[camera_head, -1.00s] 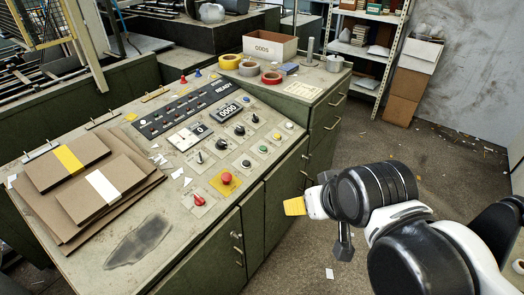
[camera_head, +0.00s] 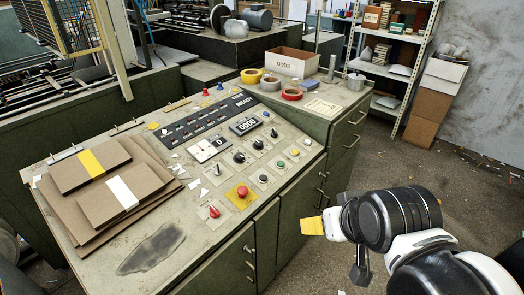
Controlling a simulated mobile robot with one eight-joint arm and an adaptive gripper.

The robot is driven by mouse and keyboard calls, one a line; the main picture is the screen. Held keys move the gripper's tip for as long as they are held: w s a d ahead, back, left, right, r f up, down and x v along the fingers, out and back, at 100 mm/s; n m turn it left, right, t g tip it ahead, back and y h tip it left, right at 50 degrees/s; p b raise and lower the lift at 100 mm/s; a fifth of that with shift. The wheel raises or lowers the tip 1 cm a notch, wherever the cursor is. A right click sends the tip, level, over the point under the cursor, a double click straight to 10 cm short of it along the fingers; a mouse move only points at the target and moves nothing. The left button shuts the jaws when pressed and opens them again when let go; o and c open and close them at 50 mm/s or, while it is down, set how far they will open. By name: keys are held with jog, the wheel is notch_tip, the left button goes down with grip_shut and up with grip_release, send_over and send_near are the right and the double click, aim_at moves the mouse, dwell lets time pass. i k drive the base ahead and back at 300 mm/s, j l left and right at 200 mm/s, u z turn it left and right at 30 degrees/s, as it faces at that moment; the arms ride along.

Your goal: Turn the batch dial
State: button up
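The control panel (camera_head: 150,205) is a worn, sloped grey-green desk top with several black knobs. One black knob (camera_head: 239,157) sits beside a small meter reading 0; others (camera_head: 258,144) (camera_head: 274,132) run up to the right, and a selector (camera_head: 217,168) is lower left. Their labels are too small to read, so I cannot tell which one is the batch dial. A display (camera_head: 246,126) reads 0000 and a sign reads READY. My gripper (camera_head: 314,226), with a yellow tip, is right of the desk's front, apart from every knob. Its finger opening does not show.
A red mushroom button (camera_head: 242,191) on a yellow plate and a red switch (camera_head: 214,211) sit near the front edge. Cardboard sheets (camera_head: 110,190) lie on the left. Tape rolls (camera_head: 271,83) and an ODDS box (camera_head: 291,64) stand behind. Open floor lies right of the cabinets.

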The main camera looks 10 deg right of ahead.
aim_at(258, 145)
jog(key=i+u, duration=0.1)
jog(key=i, duration=0.5)
jog(key=i+l+u, duration=0.15)
jog(key=i, duration=0.5)
